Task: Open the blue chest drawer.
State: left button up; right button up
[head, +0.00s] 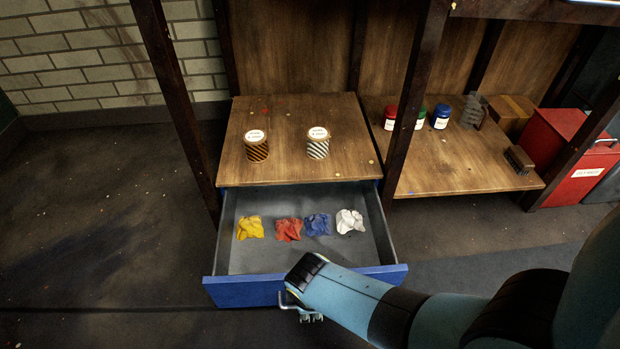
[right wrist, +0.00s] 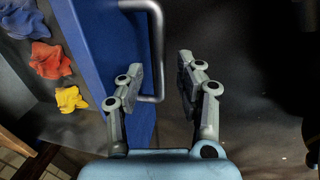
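The blue chest drawer (head: 245,293) is pulled out in the head view, with its grey inside showing. Yellow (head: 250,227), red (head: 288,229), blue (head: 318,224) and white (head: 350,220) crumpled cloths lie in it. My right gripper (head: 311,318) is at the drawer front, partly hidden by its own wrist. In the right wrist view, my right gripper (right wrist: 161,70) is open. The grey bar handle (right wrist: 158,40) runs between its spread fingers, with a visible gap to the right finger; contact with the left finger is unclear. My left gripper is in neither view.
Two striped tins (head: 257,146) (head: 318,143) stand on the wooden top above the drawer. Several jars (head: 441,117) stand on the lower shelf to the right, near a red box (head: 572,155). Dark posts (head: 177,90) flank the chest. The floor (head: 90,220) at left is clear.

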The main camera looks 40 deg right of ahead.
jog(key=r, duration=0.3)
jog(key=s+r, duration=0.1)
jog(key=r, duration=0.1)
jog(key=shift+a+r, duration=0.1)
jog(key=shift+a, duration=0.2)
